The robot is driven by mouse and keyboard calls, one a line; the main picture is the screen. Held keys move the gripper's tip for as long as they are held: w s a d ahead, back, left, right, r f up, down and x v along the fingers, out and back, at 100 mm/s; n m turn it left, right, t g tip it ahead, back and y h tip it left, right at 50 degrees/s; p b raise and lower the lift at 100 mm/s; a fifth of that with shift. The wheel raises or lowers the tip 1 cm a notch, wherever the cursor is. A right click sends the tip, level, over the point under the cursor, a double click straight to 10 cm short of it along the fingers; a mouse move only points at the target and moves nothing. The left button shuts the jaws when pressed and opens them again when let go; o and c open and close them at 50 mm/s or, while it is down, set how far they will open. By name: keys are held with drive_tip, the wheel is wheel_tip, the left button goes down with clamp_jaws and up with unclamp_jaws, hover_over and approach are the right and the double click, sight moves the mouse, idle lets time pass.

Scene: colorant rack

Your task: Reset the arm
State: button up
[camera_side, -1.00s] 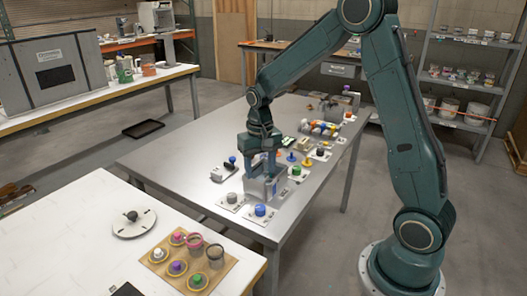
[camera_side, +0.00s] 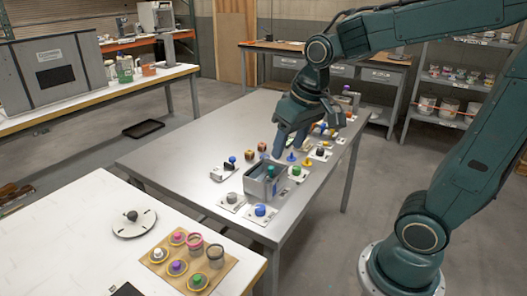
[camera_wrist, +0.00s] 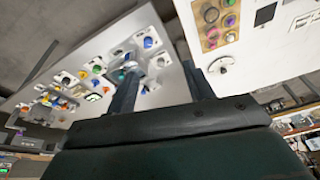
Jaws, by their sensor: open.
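My gripper (camera_side: 292,140) is raised above the grey metal table (camera_side: 185,150), with its fingers pointing down and apart, holding nothing. A grey open-topped bin (camera_side: 263,188) stands on the table below and to the left of it, with a teal-topped item (camera_side: 270,173) inside. In the wrist view my two fingers (camera_wrist: 165,85) stand well apart with the tabletop beyond them. The rack area behind my gripper is partly hidden by it in the side view.
Several small plates with coloured knobs, such as a blue one (camera_side: 261,211) and a green one (camera_side: 297,170), surround the bin. A white table (camera_side: 75,240) at front left bears a wooden board (camera_side: 230,264) with coloured pots. The left part of the metal table is clear.

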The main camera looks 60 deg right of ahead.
drive_tip(key=s+a+r+n+t, duration=0.2)
drive_tip(key=s, duration=0.8)
drive_tip(key=shift+s+a+n, duration=0.25)
drive_tip(key=shift+a+n, duration=0.05)
drive_tip(key=shift+a, duration=0.1)
